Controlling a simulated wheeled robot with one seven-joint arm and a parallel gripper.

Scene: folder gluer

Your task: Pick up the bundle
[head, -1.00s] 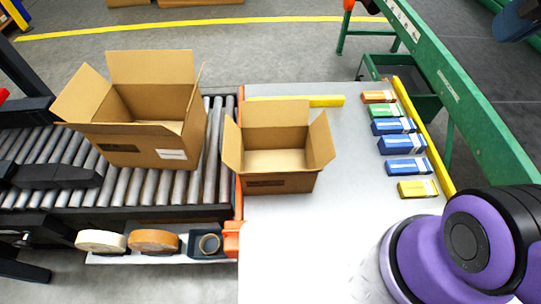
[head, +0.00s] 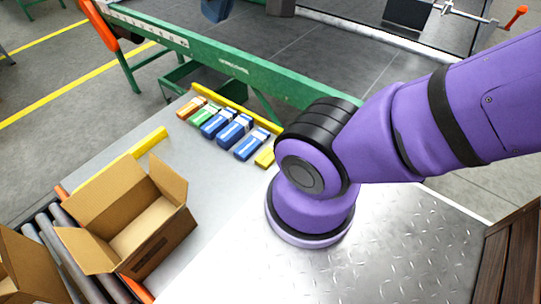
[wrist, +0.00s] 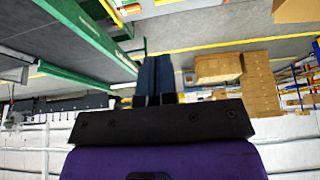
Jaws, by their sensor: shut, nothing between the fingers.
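A row of small banded carton bundles lies on the grey table at its far edge in the head view: an orange one (head: 191,107), a green one (head: 204,115), several blue ones (head: 234,131) and a yellow one (head: 265,157). The yellow one is partly hidden by my purple arm. I cannot tell which is the bundle meant. My gripper (wrist: 155,75) shows only in the wrist view, its two dark blue fingers together with nothing between them. No bundle shows in that view, and the gripper looks away over the floor.
A yellow rail (head: 230,105) runs behind the bundles, with a green beam (head: 200,48) beyond. The table between carton and bundles is clear. Stacked cartons (wrist: 260,85) stand farther off.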

